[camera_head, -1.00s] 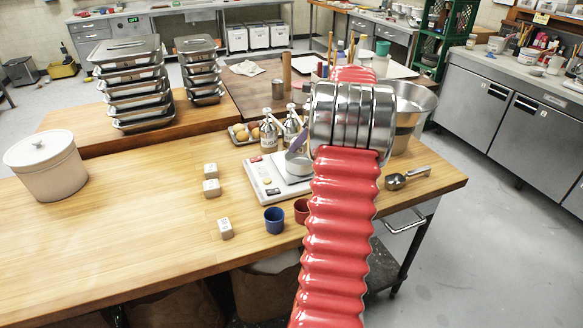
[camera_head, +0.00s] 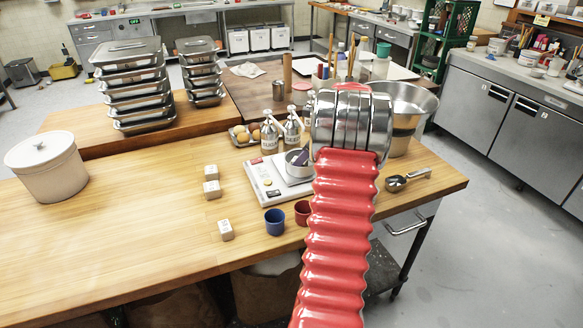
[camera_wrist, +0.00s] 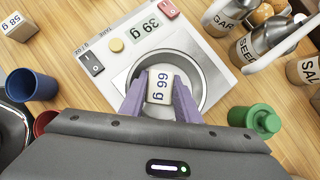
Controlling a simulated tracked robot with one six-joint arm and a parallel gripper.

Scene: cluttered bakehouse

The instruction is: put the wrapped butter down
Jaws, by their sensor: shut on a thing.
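The wrapped butter (camera_wrist: 163,84) is a small white block marked 66 g. In the wrist view my gripper (camera_wrist: 160,101), with its two purple fingers, is shut on it. The butter is over or in the round metal pan (camera_wrist: 207,77) of the kitchen scale (camera_wrist: 118,62); I cannot tell if it touches the bottom. The display (camera_wrist: 146,38) reads 39 g. In the head view the scale (camera_head: 263,184) stands on the wooden table, and one purple finger (camera_head: 300,157) shows at the pan; the butter is hidden there.
Three similar marked blocks (camera_head: 225,230) stand left of the scale. A blue cup (camera_head: 274,221) and a red cup (camera_head: 302,213) are in front of it. Labelled pump bottles (camera_head: 268,137) stand behind, and a scoop (camera_head: 396,184) lies at right. The table's left front is clear.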

